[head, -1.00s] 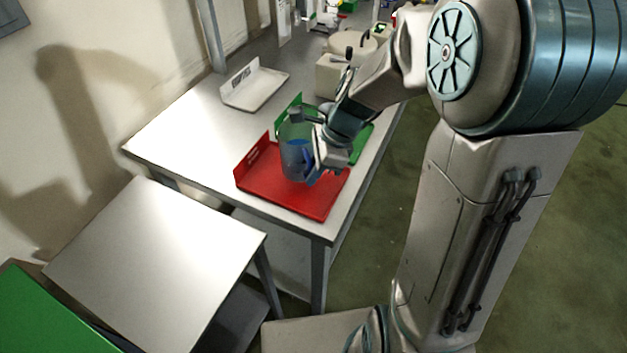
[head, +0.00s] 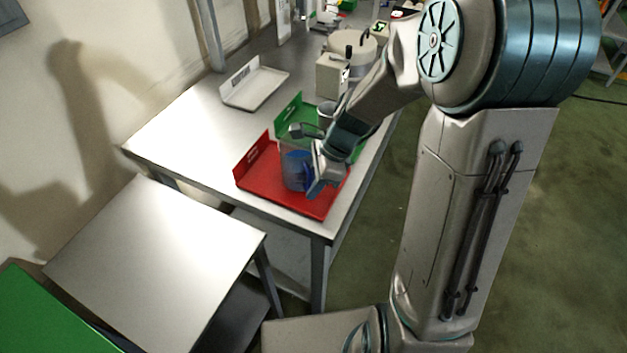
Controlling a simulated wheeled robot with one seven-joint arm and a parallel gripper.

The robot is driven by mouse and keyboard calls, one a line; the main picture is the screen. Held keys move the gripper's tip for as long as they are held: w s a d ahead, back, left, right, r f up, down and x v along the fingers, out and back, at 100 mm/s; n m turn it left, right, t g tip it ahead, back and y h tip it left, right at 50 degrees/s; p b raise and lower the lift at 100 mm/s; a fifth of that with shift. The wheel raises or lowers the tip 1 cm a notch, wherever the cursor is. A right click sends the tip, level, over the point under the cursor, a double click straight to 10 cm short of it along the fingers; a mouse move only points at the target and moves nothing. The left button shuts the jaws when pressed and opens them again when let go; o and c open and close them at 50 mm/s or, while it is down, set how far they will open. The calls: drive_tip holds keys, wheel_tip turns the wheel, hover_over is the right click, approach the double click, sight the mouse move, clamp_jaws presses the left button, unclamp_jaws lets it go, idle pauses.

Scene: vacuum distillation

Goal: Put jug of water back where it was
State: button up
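The jug of water (head: 294,168) is a clear vessel with blue water low in it. In the head view it is upright over the red tray (head: 275,192), at the tray's middle. I cannot tell whether its base touches the tray. My gripper (head: 312,175) is at the jug's right side, next to or around its handle. The fingers partly hide the handle side, and whether they are closed on it cannot be made out.
Behind the red tray is a green tray (head: 289,118) with a small grey container (head: 326,112) on it. A white tray (head: 256,86) sits farther back left. A beige box (head: 331,76) and a round pot (head: 352,44) stand behind. The table's left front (head: 190,140) is clear.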

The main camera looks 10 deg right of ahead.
drive_tip(key=shift+r, duration=0.1)
drive_tip(key=v, duration=1.1)
drive_tip(key=s+d+r+n+t+h, duration=0.1)
drive_tip(key=s+d+n+h, duration=0.1)
drive_tip(key=s+n, duration=0.5)
drive_tip(key=s+d+r+n+t+h, duration=0.1)
drive_tip(key=s+r+n+h, duration=0.1)
drive_tip(key=s+n, duration=0.5)
drive_tip(key=shift+d+n+t+h, duration=0.3)
drive_tip(key=shift+d+n+t, duration=0.1)
drive_tip(key=shift+n, duration=1.9)
